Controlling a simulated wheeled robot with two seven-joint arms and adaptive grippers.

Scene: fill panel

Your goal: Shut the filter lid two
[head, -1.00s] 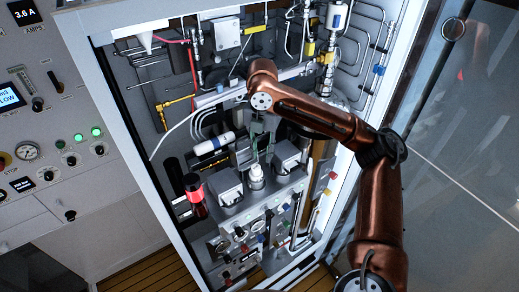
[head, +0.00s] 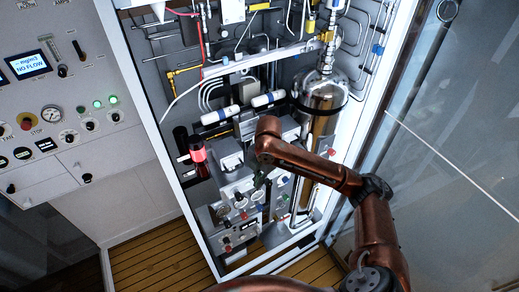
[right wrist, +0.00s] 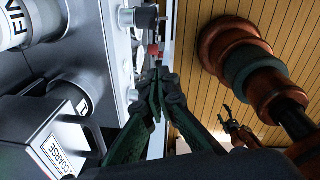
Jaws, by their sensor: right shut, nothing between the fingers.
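Two grey filter boxes stand side by side in the open cabinet. The left box (head: 232,161) shows in the head view; the right one is mostly behind my right wrist. In the right wrist view a box marked COARSE (right wrist: 58,148) is at lower left, and a white cylinder marked with letters like FIN (right wrist: 38,22) is at upper left. I cannot tell which is lid two or how its lid stands. My right gripper (head: 261,179) is shut and empty, in front of the lower control panel; its fingertips (right wrist: 158,88) meet beside the panel. A small dark gripper, seemingly my left (right wrist: 230,113), is far off.
White canisters with blue bands (head: 220,115) lie behind the boxes. Knobs (right wrist: 145,17) stick out near the fingers. The wooden floor (head: 160,252) is clear.

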